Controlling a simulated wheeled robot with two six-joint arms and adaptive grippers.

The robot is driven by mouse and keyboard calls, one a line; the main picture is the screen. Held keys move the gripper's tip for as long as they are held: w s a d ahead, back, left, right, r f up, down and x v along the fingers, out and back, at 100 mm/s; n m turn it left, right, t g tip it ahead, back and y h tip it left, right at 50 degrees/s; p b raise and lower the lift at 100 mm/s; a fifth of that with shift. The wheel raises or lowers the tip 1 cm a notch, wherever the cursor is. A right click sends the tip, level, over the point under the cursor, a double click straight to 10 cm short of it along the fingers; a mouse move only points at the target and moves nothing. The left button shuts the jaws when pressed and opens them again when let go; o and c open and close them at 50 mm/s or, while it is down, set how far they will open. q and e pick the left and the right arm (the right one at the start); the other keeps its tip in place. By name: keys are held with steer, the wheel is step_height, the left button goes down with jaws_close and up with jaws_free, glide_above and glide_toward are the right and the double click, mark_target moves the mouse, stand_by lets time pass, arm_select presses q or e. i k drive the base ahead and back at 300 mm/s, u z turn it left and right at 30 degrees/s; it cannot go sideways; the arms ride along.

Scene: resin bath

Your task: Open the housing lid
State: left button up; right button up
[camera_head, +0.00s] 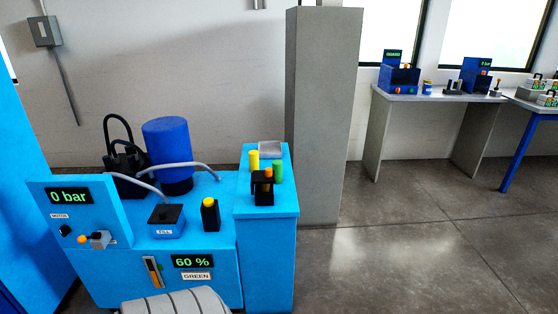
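No part in view is labelled as the housing. A blue machine (105,265) stands at the lower left. On its top is a small blue box marked FILL (168,231) with a dark lid (166,214), which looks shut. On the far table, a blue unit (399,80) and a second blue unit (476,76) each carry a small display; they are too small to tell any lid's state.
The machine shows a 0 bar display (70,197), a 60 % display (192,262), a blue tank (166,140) and hoses. A blue cabinet (267,265) stands beside it. A grey pillar (320,120) separates it from the far table (430,95). The floor at right is clear.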

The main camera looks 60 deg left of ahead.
mark_target(267, 176)
steer(key=u, duration=0.6)
steer(key=i, duration=0.9)
steer(key=u, duration=0.75)
